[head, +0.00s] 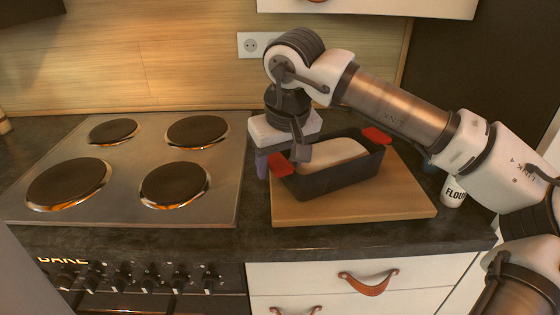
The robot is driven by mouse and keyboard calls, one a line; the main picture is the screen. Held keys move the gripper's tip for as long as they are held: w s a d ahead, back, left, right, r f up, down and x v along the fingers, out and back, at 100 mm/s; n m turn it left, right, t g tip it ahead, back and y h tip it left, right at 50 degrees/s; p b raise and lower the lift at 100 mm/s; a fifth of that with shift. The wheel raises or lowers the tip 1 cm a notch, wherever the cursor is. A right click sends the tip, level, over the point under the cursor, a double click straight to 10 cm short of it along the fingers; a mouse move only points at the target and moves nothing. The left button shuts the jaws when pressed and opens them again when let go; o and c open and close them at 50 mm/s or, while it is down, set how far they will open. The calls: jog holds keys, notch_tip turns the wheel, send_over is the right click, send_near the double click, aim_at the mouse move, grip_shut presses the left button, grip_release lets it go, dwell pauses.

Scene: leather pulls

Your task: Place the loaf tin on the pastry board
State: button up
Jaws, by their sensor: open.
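The loaf tin (345,180) is dark, with red grips at both ends and a pale loaf inside. It sits on the wooden pastry board (400,200), on the counter right of the hob. My gripper (283,163) is open at the tin's left end, by the red grip (279,166). One finger shows in front of the tin's left end, and a purple part shows left of it. Whether the fingers touch the grip cannot be told.
A steel hob (130,165) with several round plates lies left of the board. A white flour canister (454,193) stands right of the board, partly behind my arm. Drawers with leather pulls (369,283) are below the counter. A wall cupboard (370,7) hangs above.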

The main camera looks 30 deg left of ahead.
jog(key=v, duration=1.1)
jog(key=shift+r, duration=0.3)
